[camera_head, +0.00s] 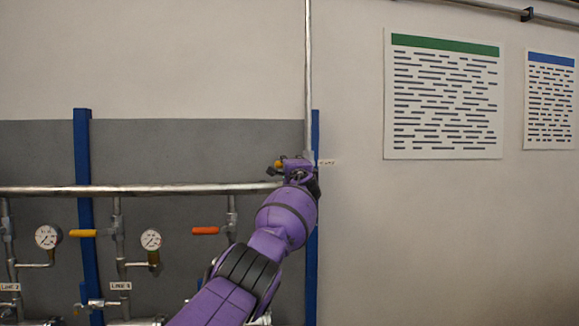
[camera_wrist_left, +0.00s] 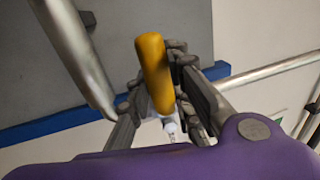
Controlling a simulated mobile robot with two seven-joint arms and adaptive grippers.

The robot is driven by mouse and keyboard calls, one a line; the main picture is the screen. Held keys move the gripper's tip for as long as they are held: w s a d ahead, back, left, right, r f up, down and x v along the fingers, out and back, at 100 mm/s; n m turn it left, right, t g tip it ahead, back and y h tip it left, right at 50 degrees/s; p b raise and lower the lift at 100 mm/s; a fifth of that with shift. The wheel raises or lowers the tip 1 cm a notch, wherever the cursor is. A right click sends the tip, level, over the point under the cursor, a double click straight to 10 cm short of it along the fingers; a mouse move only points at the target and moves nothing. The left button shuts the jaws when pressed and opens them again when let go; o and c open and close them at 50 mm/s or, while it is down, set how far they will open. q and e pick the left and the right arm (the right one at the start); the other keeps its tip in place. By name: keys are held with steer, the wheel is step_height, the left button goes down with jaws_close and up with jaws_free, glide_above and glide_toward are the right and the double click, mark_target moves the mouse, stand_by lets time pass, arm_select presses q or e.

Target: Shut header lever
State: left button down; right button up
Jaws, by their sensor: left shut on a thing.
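The header lever, with a yellow handle (camera_wrist_left: 153,68), sits between the fingers of my left gripper (camera_wrist_left: 160,92) in the left wrist view. The fingers close on it from both sides. In the head view only a small yellow end of the lever (camera_head: 278,164) shows, just left of my left gripper (camera_head: 299,168). The gripper and wrist hide the rest of the lever and its valve. My right gripper is not in view.
A horizontal header pipe (camera_head: 150,189) runs left of my gripper, and a vertical pipe (camera_head: 308,70) rises above it. Below are a yellow lever (camera_head: 83,233), an orange lever (camera_head: 205,230) and gauges (camera_head: 151,239). The wall to the right is clear below two posters (camera_head: 443,95).

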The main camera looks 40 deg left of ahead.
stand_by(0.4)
arm_select(q)
steer(key=c, duration=1.6)
jaws_free()
steer(key=shift+d, duration=0.1)
steer(key=shift+o, duration=0.2)
steer(key=v, duration=1.2)
